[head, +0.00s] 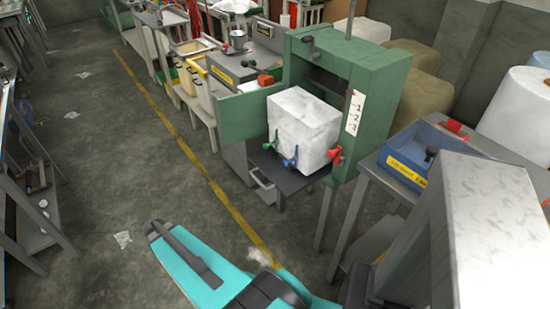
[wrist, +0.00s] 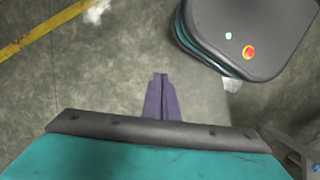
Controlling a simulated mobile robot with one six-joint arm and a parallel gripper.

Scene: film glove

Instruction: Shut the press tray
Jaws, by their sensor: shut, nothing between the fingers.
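The green press (head: 377,115) stands right of centre in the head view, with its door (head: 246,116) swung open to the left. Its dark grey tray (head: 281,180) sticks out of the front opening. A large white block (head: 303,128) sits on the tray, with red, green and blue clips along its lower edge. A grey handle (head: 262,181) shows below the tray front. My gripper (wrist: 160,77) is shut and empty in the wrist view, pointing over bare floor. The press and tray are not in the wrist view. In the head view I cannot make out the gripper's fingers.
A table with a blue bin (head: 405,160) stands right of the press. A workbench with drawers (head: 230,70) runs behind it on the left. A shelf rack (head: 35,190) stands at far left. The concrete floor (head: 120,160) between is mostly clear, with scraps and a yellow line.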

